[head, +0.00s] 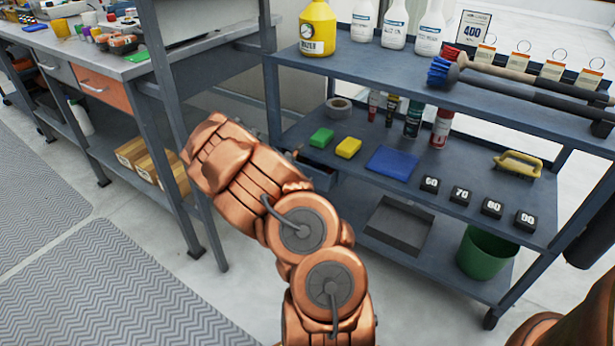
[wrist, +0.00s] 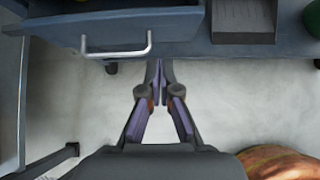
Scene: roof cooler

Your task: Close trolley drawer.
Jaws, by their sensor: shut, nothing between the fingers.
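The trolley (head: 450,92) is a grey-blue shelved cart at the right of the head view. Its drawer (head: 318,172) sticks out under the middle shelf at the left end, partly hidden by my arm. In the wrist view the drawer (wrist: 110,30) is at the top left, with a bar handle (wrist: 118,52) on its front. My gripper (wrist: 157,72) is shut and empty, just in front of the drawer near the right end of the handle, apart from it as far as I can tell. In the head view my gripper is hidden behind my arm.
A workbench (head: 150,65) with an orange-fronted drawer (head: 103,88) stands left of the trolley. The trolley carries bottles, sponges and brushes; a grey tray (head: 398,222) and green bucket (head: 485,252) are on its bottom shelf. The floor at the left is clear, with grey mats (head: 120,290).

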